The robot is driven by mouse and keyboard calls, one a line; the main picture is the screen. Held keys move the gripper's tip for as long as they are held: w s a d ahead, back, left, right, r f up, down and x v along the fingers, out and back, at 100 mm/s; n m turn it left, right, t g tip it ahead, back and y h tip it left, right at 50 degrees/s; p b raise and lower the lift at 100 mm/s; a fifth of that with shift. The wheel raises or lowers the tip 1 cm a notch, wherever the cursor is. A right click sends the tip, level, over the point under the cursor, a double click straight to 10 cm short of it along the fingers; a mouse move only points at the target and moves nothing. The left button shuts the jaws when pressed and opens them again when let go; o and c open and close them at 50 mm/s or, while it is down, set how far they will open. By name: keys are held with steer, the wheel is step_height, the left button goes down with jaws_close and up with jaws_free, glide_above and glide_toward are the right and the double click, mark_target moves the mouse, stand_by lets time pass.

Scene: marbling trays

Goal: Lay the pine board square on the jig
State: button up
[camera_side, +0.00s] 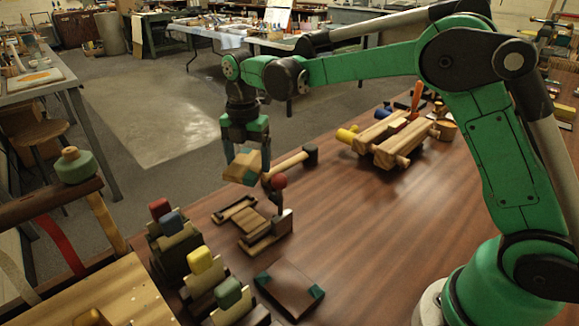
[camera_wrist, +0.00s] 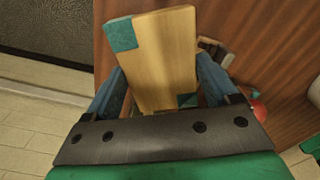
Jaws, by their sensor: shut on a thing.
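The pine board (camera_side: 243,167) is pale wood with teal corner patches. It hangs in the air in my gripper (camera_side: 246,158), above the table's far left part. In the wrist view the pine board (camera_wrist: 165,60) stands between the two blue fingers of my gripper (camera_wrist: 160,88), which are shut on its sides. A slatted wooden fixture (camera_side: 243,222) with a red-ball lever, seemingly the jig, sits on the table below and slightly nearer the side camera. The board is clear of it. In the wrist view the board hides most of it; its red ball (camera_wrist: 258,110) shows at right.
A dark board (camera_side: 290,287) with teal corners lies flat at the front. Wooden holders with coloured blocks (camera_side: 200,260) stand left of it. A mallet (camera_side: 292,165) lies behind the fixture. A log-like wooden assembly (camera_side: 395,145) is farther right. The table's middle (camera_side: 370,235) is clear.

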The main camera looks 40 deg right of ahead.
mark_target(248, 218)
steer(key=f+n, duration=0.1)
steer(key=n, duration=0.2)
steer(key=s+a+f+n, duration=0.1)
steer(key=f+n, duration=0.1)
steer(key=n, duration=0.1)
steer(key=a+f+n, duration=0.1)
steer(key=f+n, duration=0.1)
steer(key=n, duration=0.1)
steer(key=shift+s, duration=0.35)
steer(key=n, duration=0.1)
steer(key=s+a+n, duration=0.1)
steer(key=n, duration=0.1)
steer(key=shift+a+f, duration=0.1)
steer(key=shift+f, duration=0.25)
steer(key=shift+f+n, duration=0.3)
steer(key=shift+f, duration=1.15)
steer(key=shift+f, duration=0.15)
steer(key=o, duration=1.2)
steer(key=shift+o, duration=0.2)
